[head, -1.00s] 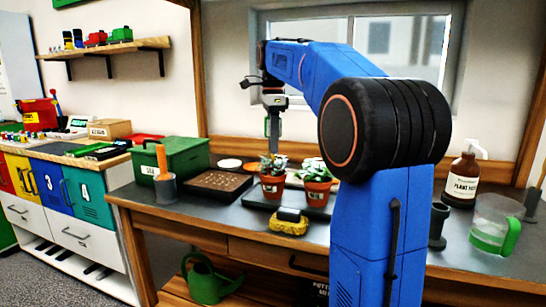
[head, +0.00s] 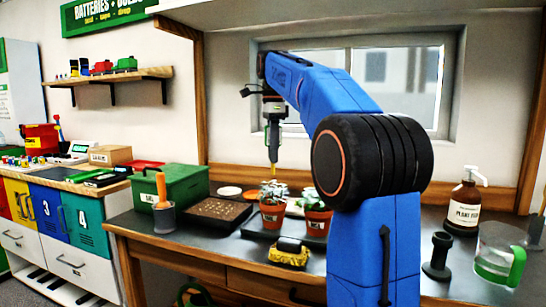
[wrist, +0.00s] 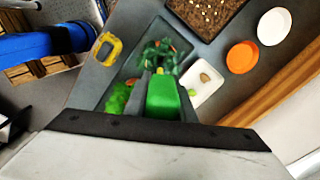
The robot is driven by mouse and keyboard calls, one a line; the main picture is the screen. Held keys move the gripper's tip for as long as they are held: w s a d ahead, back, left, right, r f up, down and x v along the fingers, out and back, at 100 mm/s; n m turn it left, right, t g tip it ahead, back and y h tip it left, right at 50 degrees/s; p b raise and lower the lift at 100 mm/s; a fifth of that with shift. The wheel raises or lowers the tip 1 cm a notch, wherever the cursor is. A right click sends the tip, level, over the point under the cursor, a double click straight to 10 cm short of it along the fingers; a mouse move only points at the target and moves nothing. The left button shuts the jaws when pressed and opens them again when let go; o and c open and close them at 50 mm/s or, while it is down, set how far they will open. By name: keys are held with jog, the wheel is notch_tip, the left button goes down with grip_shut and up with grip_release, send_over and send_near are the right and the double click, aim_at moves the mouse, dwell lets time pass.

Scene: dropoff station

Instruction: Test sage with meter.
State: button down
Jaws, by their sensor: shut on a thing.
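My gripper (head: 273,140) points down over the bench. It is shut on a green thing (wrist: 163,100), likely the meter, with a yellow rod (head: 273,160) below in the head view. The rod's tip is just above or in front of the leaves of the left potted plant (head: 272,188); I cannot tell if they touch. A second potted plant (head: 318,222) stands right beside it. Both are in terracotta pots with labels too small to read, so I cannot tell which is sage. In the wrist view dark leaves (wrist: 158,54) and brighter green leaves (wrist: 115,98) show by the fingers.
A yellow and black object (head: 289,254) lies in front of the pots. A seed tray (head: 215,211), green box (head: 172,188) and tool cup (head: 164,217) stand left. A plant-food bottle (head: 464,208), black holder (head: 437,257) and clear jug (head: 497,255) stand right.

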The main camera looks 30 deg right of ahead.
jog(key=shift+r, duration=1.45)
